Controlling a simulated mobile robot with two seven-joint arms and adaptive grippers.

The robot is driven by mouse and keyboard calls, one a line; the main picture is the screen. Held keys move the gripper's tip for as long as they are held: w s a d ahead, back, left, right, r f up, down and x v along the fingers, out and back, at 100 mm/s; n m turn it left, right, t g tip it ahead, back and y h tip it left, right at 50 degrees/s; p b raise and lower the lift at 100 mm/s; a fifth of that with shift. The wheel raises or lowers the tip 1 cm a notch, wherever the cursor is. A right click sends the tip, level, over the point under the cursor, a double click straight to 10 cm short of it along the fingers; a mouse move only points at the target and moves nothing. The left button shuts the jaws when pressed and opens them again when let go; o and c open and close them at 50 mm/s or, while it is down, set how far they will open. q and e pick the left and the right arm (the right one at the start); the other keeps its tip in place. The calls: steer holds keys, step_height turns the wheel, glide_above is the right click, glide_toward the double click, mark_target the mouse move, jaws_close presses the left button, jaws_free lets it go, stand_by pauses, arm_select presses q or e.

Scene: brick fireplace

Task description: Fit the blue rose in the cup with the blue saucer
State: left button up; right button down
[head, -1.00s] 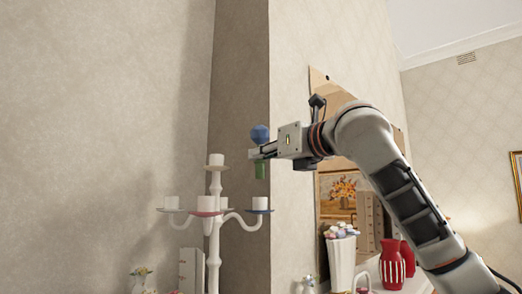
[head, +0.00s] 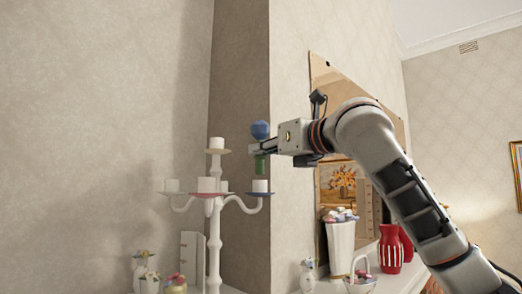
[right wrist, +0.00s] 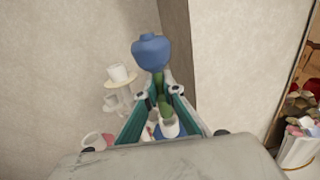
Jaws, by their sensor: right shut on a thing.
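My right gripper (head: 256,148) is shut on the blue rose, holding it upright by its green stem (head: 260,165). The blue rose head (head: 260,130) stands above the fingers; it also shows in the right wrist view (right wrist: 150,52). The stem's lower end is at the mouth of the white cup (head: 260,186) on the right arm of the white candelabra. I cannot tell whether it is inside. The blue saucer (head: 260,194) lies under that cup. In the right wrist view, the cup (right wrist: 168,128) and blue saucer (right wrist: 165,136) show between the fingers. My left gripper is not in view.
The candelabra's other cups stand close by: a top cup (head: 216,143) on a tan saucer and others at left and middle. A white vase of flowers (head: 341,240) and a red striped vase (head: 390,249) stand below my arm. The wall corner is behind.

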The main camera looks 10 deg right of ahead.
mark_target(263, 164)
steer(key=shift+r+p, duration=0.1)
steer(key=shift+p, duration=0.2)
steer(key=shift+p, duration=0.4)
stand_by(0.5)
steer(key=shift+p, duration=0.3)
steer(key=shift+p, duration=0.45)
stand_by(0.4)
steer(key=shift+f+b, duration=0.45)
steer(key=shift+f, duration=1.4)
steer(key=c, duration=2.1)
jaws_free()
steer(key=v, duration=1.2)
